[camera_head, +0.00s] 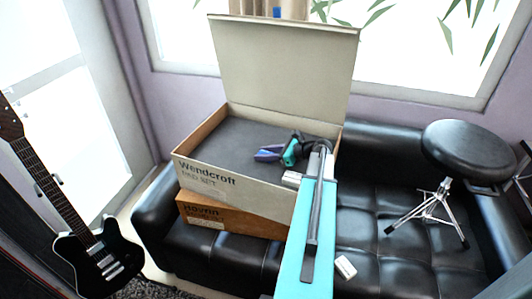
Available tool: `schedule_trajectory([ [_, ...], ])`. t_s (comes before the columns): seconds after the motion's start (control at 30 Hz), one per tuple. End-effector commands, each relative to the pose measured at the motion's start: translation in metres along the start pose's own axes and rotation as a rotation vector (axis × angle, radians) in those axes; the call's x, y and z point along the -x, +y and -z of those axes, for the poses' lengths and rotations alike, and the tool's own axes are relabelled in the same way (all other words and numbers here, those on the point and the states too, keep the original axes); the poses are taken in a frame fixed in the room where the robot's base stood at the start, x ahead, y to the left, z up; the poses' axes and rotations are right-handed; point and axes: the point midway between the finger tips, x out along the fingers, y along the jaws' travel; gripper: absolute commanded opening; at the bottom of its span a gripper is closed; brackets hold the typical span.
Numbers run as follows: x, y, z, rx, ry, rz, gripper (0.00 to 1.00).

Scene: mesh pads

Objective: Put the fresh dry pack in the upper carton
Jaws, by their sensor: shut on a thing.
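The upper carton (233,182), marked Wendcroft, stands open with its lid (283,65) raised at the back. A dark grey layer (230,137) lies inside it. My gripper (281,154) is over the right part of this opening, shut on a small blue-violet thing (267,154). I cannot tell whether that thing touches the grey layer or whether it is a dry pack. A small white packet-like thing (345,267) with faint markings lies on the sofa seat, right of my arm. I cannot tell whether it is the fresh dry pack.
The upper carton rests on a brown lower carton (236,219), marked Havrin, on a black sofa (385,235). A black round stool (470,151) with metal legs stands on the right of the seat. A guitar (98,258) stands at left. Windows are behind.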

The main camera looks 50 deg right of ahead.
Motion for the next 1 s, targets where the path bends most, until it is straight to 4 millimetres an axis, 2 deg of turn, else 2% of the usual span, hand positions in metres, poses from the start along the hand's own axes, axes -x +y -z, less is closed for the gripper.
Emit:
schedule_trajectory([
  [0.03,-0.001,0.0,0.001,0.0,0.0,0.0,0.12],
  [0.07,-0.001,0.0,0.001,0.0,0.0,0.0,0.37],
  [0.17,-0.001,0.0,0.001,0.0,0.0,0.0,0.53],
  [0.6,0.001,0.0,-0.002,0.0,0.0,0.0,0.53],
  [0.77,0.014,0.0,-0.002,0.0,0.0,0.002,0.53],
  [1.0,0.049,0.0,-0.001,0.0,0.0,0.003,0.53],
])
